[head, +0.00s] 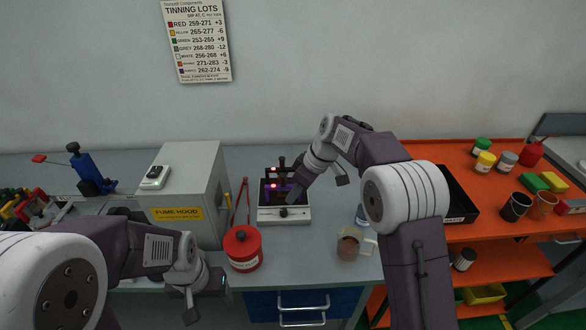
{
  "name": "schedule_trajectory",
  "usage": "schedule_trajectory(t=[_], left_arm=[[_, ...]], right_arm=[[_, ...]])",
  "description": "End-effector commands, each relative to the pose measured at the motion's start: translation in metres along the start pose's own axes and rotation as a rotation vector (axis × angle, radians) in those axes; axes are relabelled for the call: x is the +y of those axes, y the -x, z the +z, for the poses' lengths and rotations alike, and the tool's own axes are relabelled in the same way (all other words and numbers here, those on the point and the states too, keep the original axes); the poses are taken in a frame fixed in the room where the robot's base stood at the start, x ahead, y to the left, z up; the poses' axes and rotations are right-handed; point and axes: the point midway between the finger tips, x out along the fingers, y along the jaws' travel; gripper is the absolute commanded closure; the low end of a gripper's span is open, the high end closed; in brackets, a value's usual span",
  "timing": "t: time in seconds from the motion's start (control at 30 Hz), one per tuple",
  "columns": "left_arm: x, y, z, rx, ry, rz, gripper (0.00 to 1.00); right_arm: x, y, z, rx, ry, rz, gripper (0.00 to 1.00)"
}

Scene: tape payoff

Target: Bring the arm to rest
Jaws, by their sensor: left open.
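My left gripper (190,308) hangs low at the bottom left, in front of the bench edge and below the fume hood. It is open, and I see nothing between its fingers. My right arm comes up from the lower right and bends over to the left. My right gripper (292,198) points down over the small grey and black bench device (284,214). Its fingertips are small and dark against the device, so I cannot tell whether they are open or touching anything.
The fume hood (199,180) stands close behind my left arm. A red canister (242,251) sits beside my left gripper. A clear cup (349,245) stands right of the device. An orange shelf unit (450,151) with jars and a black tray (462,201) is at the right.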

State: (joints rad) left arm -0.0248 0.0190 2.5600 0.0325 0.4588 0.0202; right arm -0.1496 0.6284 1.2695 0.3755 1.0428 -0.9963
Motion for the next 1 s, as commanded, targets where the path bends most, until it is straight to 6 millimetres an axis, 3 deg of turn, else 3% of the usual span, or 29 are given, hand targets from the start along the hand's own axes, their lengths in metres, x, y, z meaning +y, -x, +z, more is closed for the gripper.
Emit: schedule_trajectory(t=[0.13,0.2,0.27,0.4,0.5,0.7,0.8,0.87,1.0], left_arm=[[0.0,0.002,0.0,0.0,0.0,0.0,0.29],[0.0,0.005,-0.001,0.0,0.0,0.0,0.29],[0.0,0.009,-0.001,0.0,0.0,0.0,0.29],[0.0,0.015,-0.002,0.0,0.0,0.0,0.29],[0.0,0.018,-0.002,0.0,0.0,0.0,0.29],[0.0,0.022,-0.002,0.0,0.0,0.0,0.29],[0.0,0.022,-0.002,0.0,0.0,0.0,0.29],[0.0,0.022,-0.002,0.0,0.0,0.0,0.29],[0.0,0.022,-0.002,0.0,0.0,0.0,0.29]], right_arm=[[0.003,0.007,-0.001,0.007,-0.003,0.01,0.69],[0.007,0.028,-0.007,0.031,-0.002,0.038,0.69],[0.001,0.051,0.002,0.032,-0.015,0.051,0.69],[-0.025,0.068,0.059,-0.048,-0.102,0.064,0.69],[-0.048,0.069,0.109,-0.113,-0.239,0.09,0.69],[-0.11,0.051,0.219,-0.238,-0.593,0.169,0.69],[-0.139,0.035,0.261,-0.282,-0.767,0.206,0.69],[-0.143,0.03,0.271,-0.279,-0.859,0.234,0.69],[-0.133,0.029,0.265,-0.227,-0.974,0.279,0.69]])
